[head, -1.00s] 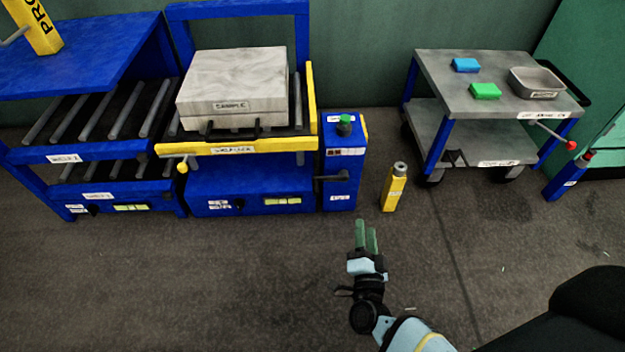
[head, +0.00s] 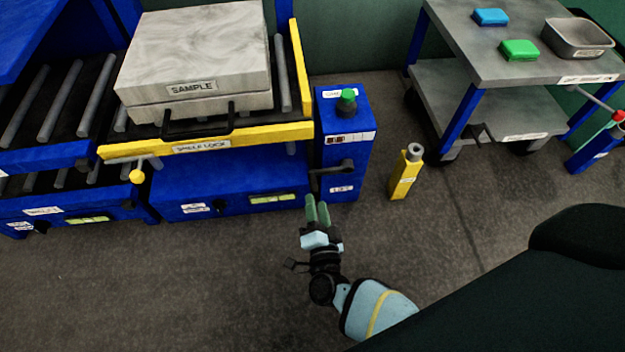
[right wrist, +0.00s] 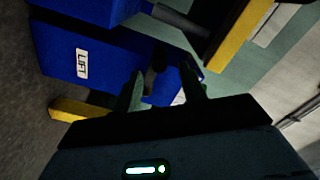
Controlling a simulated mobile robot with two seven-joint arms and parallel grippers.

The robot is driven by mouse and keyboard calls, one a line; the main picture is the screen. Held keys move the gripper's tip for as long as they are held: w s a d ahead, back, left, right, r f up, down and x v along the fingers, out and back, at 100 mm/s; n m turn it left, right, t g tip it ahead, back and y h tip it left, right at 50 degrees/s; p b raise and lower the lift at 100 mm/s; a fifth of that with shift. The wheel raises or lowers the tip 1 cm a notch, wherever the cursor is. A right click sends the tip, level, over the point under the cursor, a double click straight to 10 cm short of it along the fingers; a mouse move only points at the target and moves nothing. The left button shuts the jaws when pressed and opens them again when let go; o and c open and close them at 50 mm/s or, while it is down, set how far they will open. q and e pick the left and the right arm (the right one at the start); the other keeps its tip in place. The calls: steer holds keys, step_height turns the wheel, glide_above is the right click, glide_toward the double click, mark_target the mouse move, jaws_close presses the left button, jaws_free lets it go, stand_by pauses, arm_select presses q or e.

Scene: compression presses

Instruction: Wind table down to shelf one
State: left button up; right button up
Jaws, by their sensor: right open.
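The lift table (head: 215,143) has a yellow front edge and carries a pale marbled block (head: 190,60) labelled SAMPLE. To its right stands a blue post (head: 345,120) with a green knob on top and a black crank handle (head: 333,170) on its front. My right gripper (head: 317,205) is open, with green fingers pointing up just below the crank handle. In the right wrist view the fingers (right wrist: 160,88) stand apart, and the dark handle (right wrist: 157,72) shows between or beyond them; contact cannot be told. My left gripper is out of view.
A blue roller rack (head: 50,160) stands left of the lift table. A yellow canister (head: 405,175) stands on the floor right of the post. A grey cart (head: 470,60) with blue and green blocks and a metal tray is at the right. The floor in front is clear.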

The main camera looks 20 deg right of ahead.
mark_target(311, 175)
steer(key=b+x, duration=0.2)
steer(key=x, duration=0.4)
steer(key=shift+f, duration=0.1)
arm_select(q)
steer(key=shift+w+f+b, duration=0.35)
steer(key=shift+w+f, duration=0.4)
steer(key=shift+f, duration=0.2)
arm_select(e)
steer(key=shift+w+d, duration=0.15)
steer(key=shift+w, duration=0.4)
steer(key=c, duration=0.9)
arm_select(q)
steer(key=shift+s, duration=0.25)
